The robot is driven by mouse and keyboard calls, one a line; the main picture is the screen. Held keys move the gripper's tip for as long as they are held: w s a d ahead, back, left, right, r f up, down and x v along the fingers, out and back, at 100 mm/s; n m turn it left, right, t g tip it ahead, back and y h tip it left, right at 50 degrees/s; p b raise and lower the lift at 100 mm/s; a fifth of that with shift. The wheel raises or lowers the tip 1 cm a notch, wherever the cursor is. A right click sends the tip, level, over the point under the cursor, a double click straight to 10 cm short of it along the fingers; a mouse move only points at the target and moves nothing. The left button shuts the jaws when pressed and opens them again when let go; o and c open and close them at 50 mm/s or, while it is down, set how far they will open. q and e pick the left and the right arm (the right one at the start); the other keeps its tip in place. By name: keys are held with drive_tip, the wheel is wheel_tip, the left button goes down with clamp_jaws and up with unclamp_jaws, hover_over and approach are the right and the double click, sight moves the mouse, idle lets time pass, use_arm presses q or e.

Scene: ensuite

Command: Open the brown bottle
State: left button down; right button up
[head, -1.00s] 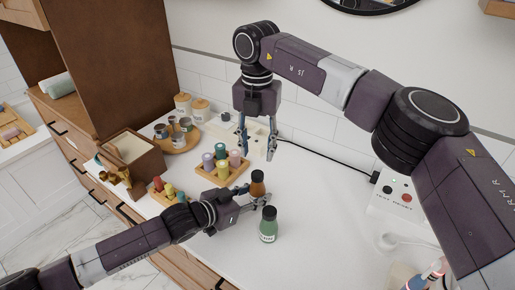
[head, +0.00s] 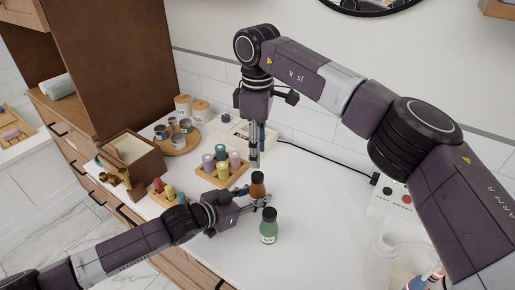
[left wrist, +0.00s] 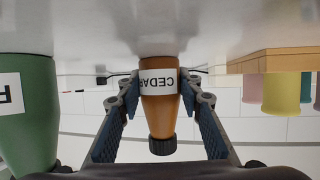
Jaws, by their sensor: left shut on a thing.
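The brown bottle (head: 257,188) stands on the white counter with its dark cap on top. In the left wrist view, which is upside down, the brown bottle (left wrist: 160,108) has a white CEDAR label and a black cap (left wrist: 162,146). My left gripper (head: 256,199) is shut on the brown bottle, one finger on each side of its body. My right gripper (head: 255,150) points down above the cap, slightly left of it and apart from it. Its fingers line up one behind the other, so their gap is hidden.
A green bottle (head: 268,227) stands close in front of the brown one. A wooden tray (head: 208,178) of colored bottles is to the left. A control box (head: 385,205) and a white cup (head: 386,244) stand right. The counter between is clear.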

sight(258, 175)
wheel_tip(258, 175, down, 8)
drive_tip(key=shift+r, duration=0.1)
idle(0.4)
